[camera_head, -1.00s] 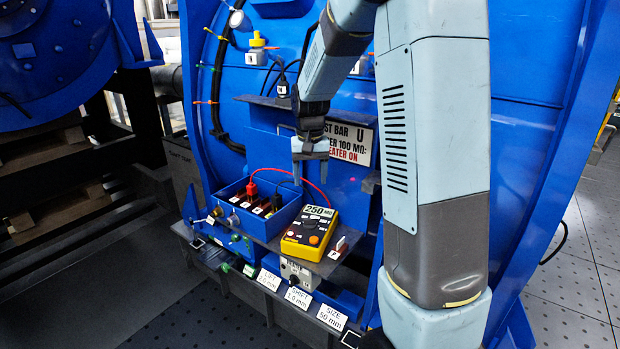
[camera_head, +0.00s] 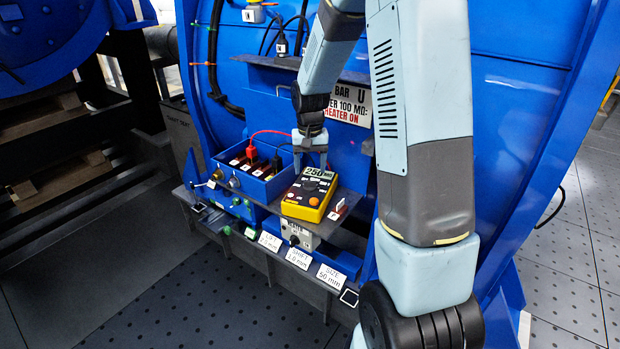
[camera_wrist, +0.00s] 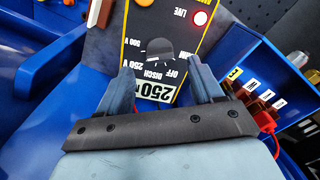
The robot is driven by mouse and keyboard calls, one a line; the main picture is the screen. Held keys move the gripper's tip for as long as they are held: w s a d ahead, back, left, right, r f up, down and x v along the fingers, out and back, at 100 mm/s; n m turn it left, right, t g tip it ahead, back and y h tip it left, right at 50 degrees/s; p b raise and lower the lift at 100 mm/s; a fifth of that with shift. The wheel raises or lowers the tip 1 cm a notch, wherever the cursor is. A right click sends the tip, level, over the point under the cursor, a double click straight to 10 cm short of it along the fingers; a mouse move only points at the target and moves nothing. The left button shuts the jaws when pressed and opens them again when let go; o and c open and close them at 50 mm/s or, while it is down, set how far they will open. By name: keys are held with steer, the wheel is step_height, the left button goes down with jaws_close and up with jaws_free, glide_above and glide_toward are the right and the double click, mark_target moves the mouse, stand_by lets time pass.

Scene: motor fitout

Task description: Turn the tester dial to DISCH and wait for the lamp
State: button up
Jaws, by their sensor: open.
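The yellow tester (camera_head: 309,193) sits on a dark shelf, its display reading 250 and an unreadable unit. I cannot tell which mark the dial points to. A lamp (camera_wrist: 200,18) beside the word LIVE looks red. My gripper (camera_head: 310,165) is just above the display end of the tester. In the wrist view my gripper (camera_wrist: 161,75) is open, with its fingertips to either side of the dial's near end and nothing between them.
A blue box (camera_head: 240,185) with red and black plugs stands left of the tester, a red lead arching from it. A grey box (camera_head: 298,235) with a knob is below the shelf.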

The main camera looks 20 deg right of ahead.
mark_target(311, 177)
steer(key=shift+f, duration=2.35)
steer(key=shift+c, duration=0.3)
steer(key=c, duration=1)
steer(key=shift+n, duration=0.3)
steer(key=n, duration=1.2)
steer(key=shift+d, duration=0.1)
